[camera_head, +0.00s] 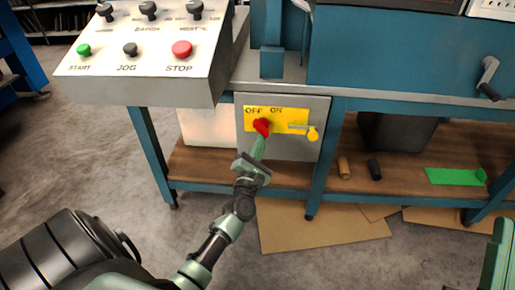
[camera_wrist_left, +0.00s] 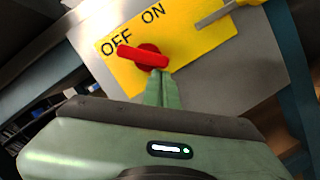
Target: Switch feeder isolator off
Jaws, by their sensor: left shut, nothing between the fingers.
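The feeder isolator is a grey box (camera_head: 283,148) under the bench, with a yellow plate (camera_head: 290,113) marked OFF and ON. Its red handle (camera_head: 262,126) sits on the plate; in the left wrist view the red handle (camera_wrist_left: 143,57) has its long end at the OFF label. My left gripper (camera_head: 259,147) is shut and empty, with its tips just below the handle. In the left wrist view the fingertips (camera_wrist_left: 160,88) overlap the handle's lower edge; I cannot tell whether they touch.
A control panel (camera_head: 150,55) with START, JOG and STOP buttons overhangs at upper left. Blue bench legs (camera_head: 153,157) flank the box. A green piece (camera_head: 441,176) lies on the wooden shelf; cardboard (camera_head: 320,228) lies on the floor.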

